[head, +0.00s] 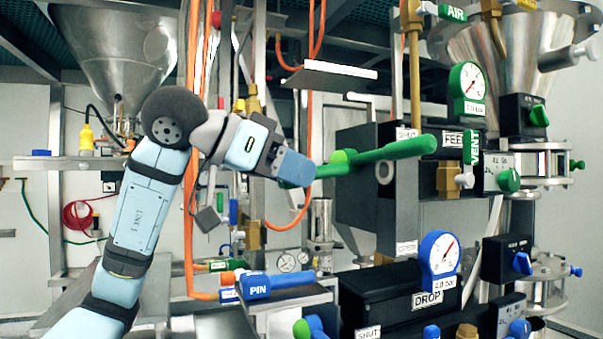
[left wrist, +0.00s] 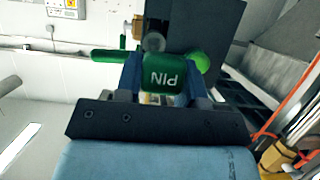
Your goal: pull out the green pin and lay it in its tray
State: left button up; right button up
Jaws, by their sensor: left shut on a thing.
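My left gripper (head: 297,169) is shut on the green pin's block, in front of the dark box at the centre right. In the left wrist view, the green pin (left wrist: 165,78) shows its "PIN" label upside down between the two fingers (left wrist: 165,88). A grey round part shows just beyond the block; I cannot tell whether the pin is still seated. In the head view the gripper mostly hides the pin. A green lever (head: 400,148) reaches right from beside it. I cannot clearly make out the pin's tray. My right gripper is not in view.
A blue pin (head: 265,284) labelled "PIN" lies low at the centre, near a metal shelf. Orange hoses (head: 196,240) hang beside my left arm. The dark box (head: 365,190), a green gauge (head: 467,82) and a blue gauge (head: 438,254) crowd the right.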

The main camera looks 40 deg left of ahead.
pick_arm(q)
jog(key=shift+s+a+b, duration=0.2)
jog(key=shift+s+a, duration=0.05)
jog(key=shift+s, duration=0.45)
jog(key=shift+s+a+b, duration=0.15)
jog(key=shift+s+a, duration=0.15)
jog(key=shift+s, duration=0.35)
jog(key=shift+s+a+b, duration=0.2)
jog(key=shift+s+a, duration=0.05)
jog(key=shift+s, duration=0.45)
